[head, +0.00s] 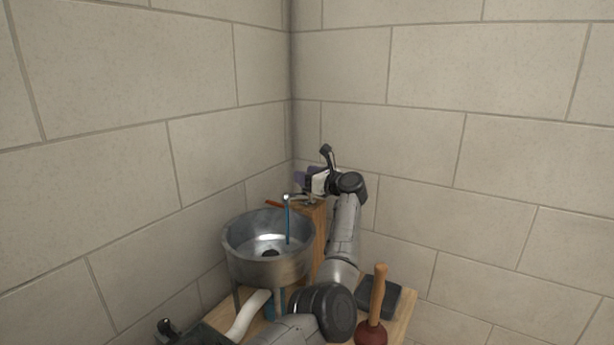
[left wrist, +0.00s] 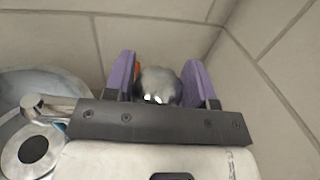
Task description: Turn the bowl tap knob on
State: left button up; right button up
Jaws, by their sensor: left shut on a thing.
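My left gripper (head: 302,178) is at the tap on top of the wooden post, behind the bowl. In the left wrist view its purple fingers (left wrist: 160,82) stand on either side of a rounded metal knob (left wrist: 158,85) and are shut on it. In the head view the gripper hides the knob. The tap spout (head: 294,196) reaches over the metal bowl (head: 268,275). A thin blue stream (head: 287,222) hangs from the spout down into the bowl. The spout and bowl also show at the left of the wrist view. My right gripper's fingers are not seen.
The bowl stands on legs on a wooden table (head: 401,322). A plunger (head: 378,295) stands at the right front, with a dark flat block (head: 382,296) behind it. An orange-red piece (head: 274,203) shows beside the post (head: 318,240). Block walls close in behind.

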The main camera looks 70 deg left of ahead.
pick_arm(q)
jog(key=shift+n+g+h+p, duration=0.65)
jog(key=shift+n+g, duration=0.25)
jog(key=shift+g, duration=0.6)
jog(key=o, duration=0.9)
jog(key=shift+w+d, duration=0.1)
